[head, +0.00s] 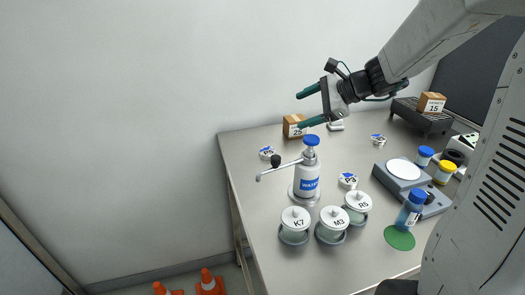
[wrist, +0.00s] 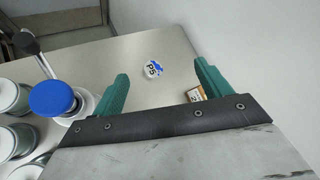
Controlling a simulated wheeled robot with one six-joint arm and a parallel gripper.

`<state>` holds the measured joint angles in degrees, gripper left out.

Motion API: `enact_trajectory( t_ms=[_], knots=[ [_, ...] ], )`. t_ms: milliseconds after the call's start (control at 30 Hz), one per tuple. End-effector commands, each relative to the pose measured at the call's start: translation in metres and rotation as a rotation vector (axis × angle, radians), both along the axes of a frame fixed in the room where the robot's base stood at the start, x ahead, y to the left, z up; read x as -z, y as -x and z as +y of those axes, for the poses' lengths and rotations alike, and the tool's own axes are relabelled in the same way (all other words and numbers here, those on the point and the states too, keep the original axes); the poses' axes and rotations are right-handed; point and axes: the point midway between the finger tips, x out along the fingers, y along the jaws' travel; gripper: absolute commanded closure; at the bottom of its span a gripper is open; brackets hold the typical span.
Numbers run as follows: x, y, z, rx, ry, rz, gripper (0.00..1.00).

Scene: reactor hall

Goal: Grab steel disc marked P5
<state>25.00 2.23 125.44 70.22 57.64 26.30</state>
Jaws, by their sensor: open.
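The steel disc marked P5 (wrist: 152,70) lies flat on the table, with a blue patch on its top beside the marking. My gripper (head: 309,106) is open and empty, raised above the back of the table. In the wrist view its two green fingers (wrist: 162,75) stand apart, and the disc shows between and beyond them. The gripper is not touching the disc.
A box marked 25 (head: 292,128) is behind. Other discs (head: 348,181) (head: 379,140) lie to the right. Lidded pots (head: 294,224) stand in front.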

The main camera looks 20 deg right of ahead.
Motion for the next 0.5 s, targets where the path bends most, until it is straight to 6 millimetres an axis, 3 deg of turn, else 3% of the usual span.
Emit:
enact_trajectory(
  t_ms=[33, 200, 333, 500],
  knots=[
    [0.032, -0.009, 0.008, 0.057, -0.115, 0.057, 0.23],
    [0.108, -0.025, 0.024, 0.269, -0.403, 0.189, 0.23],
    [0.140, -0.028, 0.026, 0.375, -0.502, 0.243, 0.23],
    [0.157, -0.032, 0.030, 0.426, -0.544, 0.267, 0.23]
  ],
)
